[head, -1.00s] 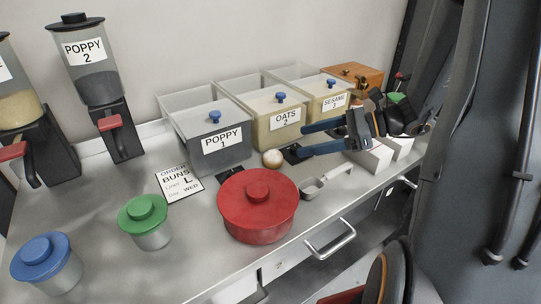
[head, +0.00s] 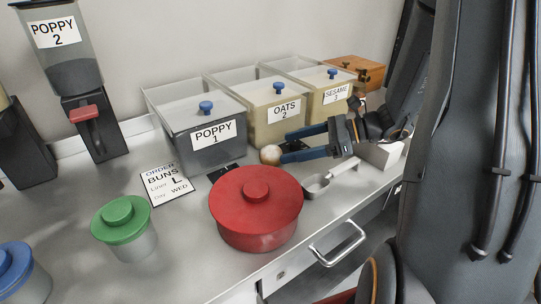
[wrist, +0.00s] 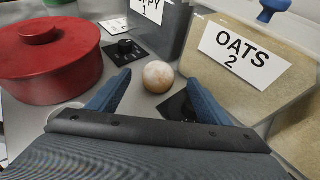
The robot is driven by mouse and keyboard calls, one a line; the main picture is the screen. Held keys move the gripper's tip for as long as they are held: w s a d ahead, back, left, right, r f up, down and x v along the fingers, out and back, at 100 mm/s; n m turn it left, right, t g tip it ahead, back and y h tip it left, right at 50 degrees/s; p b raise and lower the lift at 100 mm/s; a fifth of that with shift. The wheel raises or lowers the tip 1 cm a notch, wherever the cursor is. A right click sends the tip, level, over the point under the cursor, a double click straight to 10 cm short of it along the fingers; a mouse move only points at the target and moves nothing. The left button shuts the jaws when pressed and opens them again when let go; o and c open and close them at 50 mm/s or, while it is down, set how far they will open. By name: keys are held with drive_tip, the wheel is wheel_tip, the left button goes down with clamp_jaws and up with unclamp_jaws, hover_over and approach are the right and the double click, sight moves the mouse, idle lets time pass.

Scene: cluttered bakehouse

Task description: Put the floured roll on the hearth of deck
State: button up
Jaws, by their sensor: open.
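The floured roll (head: 270,155) is a small round brown ball with white dusting. It rests on the steel counter in front of the poppy and oats bins. My gripper (head: 285,147) is open, its blue fingers reaching left along the counter toward the roll. In the wrist view the roll (wrist: 158,76) shows ahead, in line with the gap between the fingertips (wrist: 157,82); the fingers do not grip it. No oven deck or hearth can be made out.
A red lidded pot (head: 257,207) stands just left of my gripper, near a metal scoop (head: 318,186). The poppy bin (head: 195,130) and oats bin (head: 265,110) stand behind the roll. A green-lidded jar (head: 124,226) and an order card (head: 166,184) are farther left.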

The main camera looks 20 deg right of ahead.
sight(280, 151)
drive_tip(key=x, duration=0.2)
drive_tip(key=p+x, duration=0.1)
drive_tip(key=x, duration=0.2)
drive_tip(key=shift+s+f, duration=0.1)
drive_tip(key=shift+f, duration=0.2)
drive_tip(key=shift+c, duration=0.2)
drive_tip(key=c, duration=0.8)
